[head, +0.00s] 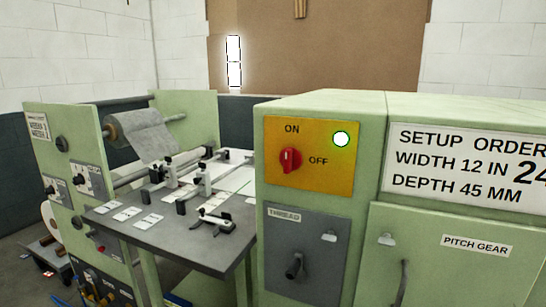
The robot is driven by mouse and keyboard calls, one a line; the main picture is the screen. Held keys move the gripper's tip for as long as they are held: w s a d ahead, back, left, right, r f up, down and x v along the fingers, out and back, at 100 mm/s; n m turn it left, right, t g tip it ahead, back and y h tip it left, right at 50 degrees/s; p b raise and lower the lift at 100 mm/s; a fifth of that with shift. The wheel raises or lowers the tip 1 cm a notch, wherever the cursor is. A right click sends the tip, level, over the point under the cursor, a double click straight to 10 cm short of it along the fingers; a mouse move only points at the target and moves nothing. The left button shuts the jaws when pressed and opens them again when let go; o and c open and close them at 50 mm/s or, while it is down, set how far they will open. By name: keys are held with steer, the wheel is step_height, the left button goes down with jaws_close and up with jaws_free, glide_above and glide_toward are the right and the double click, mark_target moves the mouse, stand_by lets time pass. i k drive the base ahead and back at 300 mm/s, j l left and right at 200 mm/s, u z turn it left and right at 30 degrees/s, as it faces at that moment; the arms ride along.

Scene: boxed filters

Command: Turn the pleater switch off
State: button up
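The pleater switch is a red rotary knob (290,160) on a yellow panel (325,180) on the front of the pale green machine cabinet (365,240). ON is printed above the knob and OFF to its right. The knob's grip stands about upright, towards ON. A round green-white lamp (341,139) at the panel's upper right is lit. Nothing covers the knob or the panel. My gripper is not in the head view.
Below the panel is a grey THREAD door (306,255) with a dark knob. To the right are a PITCH GEAR door (455,265) with a handle and a SETUP ORDER sign (470,165). A work table (190,245) with clamps and a roll (145,130) stand left.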

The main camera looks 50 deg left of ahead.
mark_target(291, 158)
steer(key=u, duration=1.55)
